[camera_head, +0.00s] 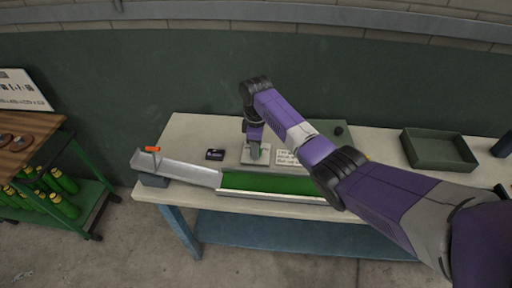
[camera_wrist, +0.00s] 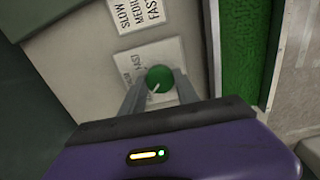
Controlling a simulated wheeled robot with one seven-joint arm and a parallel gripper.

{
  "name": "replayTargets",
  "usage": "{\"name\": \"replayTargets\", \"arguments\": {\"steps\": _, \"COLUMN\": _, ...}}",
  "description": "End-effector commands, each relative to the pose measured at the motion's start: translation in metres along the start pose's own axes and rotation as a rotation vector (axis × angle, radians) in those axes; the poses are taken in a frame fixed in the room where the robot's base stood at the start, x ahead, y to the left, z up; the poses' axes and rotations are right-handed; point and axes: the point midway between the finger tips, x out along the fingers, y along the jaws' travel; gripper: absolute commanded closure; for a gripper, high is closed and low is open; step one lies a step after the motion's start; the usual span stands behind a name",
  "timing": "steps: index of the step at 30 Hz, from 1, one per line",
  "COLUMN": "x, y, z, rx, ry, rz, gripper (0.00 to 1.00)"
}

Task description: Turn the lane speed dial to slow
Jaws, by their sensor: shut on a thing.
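The lane speed dial is a round green knob (camera_wrist: 160,76) with a short white pointer line. In the wrist view the line points to the lower left. The dial sits on a pale plate (camera_wrist: 172,50) with small words along its left side; one looks like FAST, the others are partly hidden by a finger. My gripper (camera_wrist: 158,88) is shut on the knob, one finger on each side. In the head view my gripper (camera_head: 254,150) points down over the plate (camera_head: 246,158) on the bench, and the knob is mostly hidden.
A card (camera_wrist: 138,12) reading SLOW, MEDIUM, FAST lies beside the plate. A green turf lane (camera_head: 265,184) with a metal ramp (camera_head: 185,170) runs along the bench front. A dark green tray (camera_head: 440,150) stands at right, a small black device (camera_head: 215,154) left of the plate.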

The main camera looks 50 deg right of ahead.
Motion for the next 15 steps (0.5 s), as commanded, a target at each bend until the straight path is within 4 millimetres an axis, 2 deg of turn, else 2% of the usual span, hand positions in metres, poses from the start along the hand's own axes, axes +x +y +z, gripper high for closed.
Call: {"name": "replayTargets", "arguments": {"steps": 15, "x": -0.0009, "y": 0.0003, "z": -0.0011, "rx": -0.044, "ry": 0.002, "rz": 0.001, "gripper": 1.00}}
